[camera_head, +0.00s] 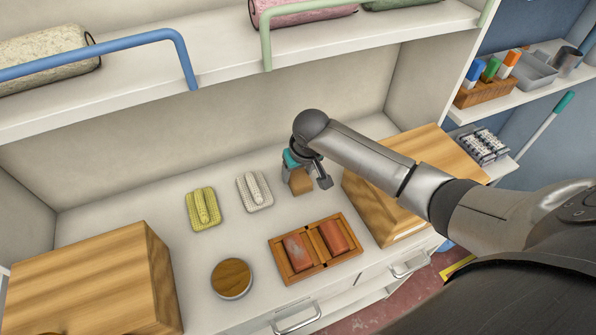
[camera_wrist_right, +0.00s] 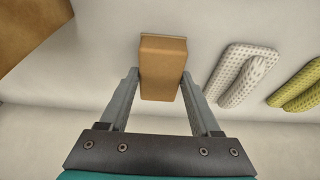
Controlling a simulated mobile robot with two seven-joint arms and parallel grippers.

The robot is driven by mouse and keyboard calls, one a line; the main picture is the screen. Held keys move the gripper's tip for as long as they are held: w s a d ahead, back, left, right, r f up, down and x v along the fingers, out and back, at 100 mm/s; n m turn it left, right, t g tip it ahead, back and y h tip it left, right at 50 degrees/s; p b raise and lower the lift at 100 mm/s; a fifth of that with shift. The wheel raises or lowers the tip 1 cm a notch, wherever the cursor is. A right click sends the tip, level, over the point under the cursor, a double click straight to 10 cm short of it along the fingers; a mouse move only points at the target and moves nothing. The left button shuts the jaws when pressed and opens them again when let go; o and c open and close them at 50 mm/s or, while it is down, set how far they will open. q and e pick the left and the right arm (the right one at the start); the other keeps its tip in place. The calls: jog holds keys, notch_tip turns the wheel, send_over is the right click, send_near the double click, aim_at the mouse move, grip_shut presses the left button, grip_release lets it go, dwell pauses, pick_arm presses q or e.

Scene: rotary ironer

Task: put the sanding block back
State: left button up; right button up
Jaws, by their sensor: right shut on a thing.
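The sanding block appears as a plain tan block (camera_head: 301,184) at the back right of the white shelf surface, between a white ribbed pad and a wooden box. It also shows in the right wrist view (camera_wrist_right: 163,62). My right gripper (camera_head: 306,180) is shut on it, with one finger against each side in the right wrist view (camera_wrist_right: 160,80). I cannot tell whether the block touches the surface. A wooden tray (camera_head: 316,265) in front has two compartments, each with a reddish-brown block. My left gripper is not in view.
A white ribbed pad (camera_head: 255,191) and a yellow ribbed pad (camera_head: 203,208) lie left of the gripper. A round wooden-topped item (camera_head: 232,278) stands at the front. Wooden boxes (camera_head: 88,285) (camera_head: 368,205) flank the space. An upper shelf (camera_head: 225,62) overhangs the back.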

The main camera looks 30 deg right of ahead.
jog(key=o, duration=1.3)
jog(key=shift+f, duration=0.1)
jog(key=p+v, duration=0.2)
jog(key=v, duration=1)
jog(key=shift+p, duration=0.35)
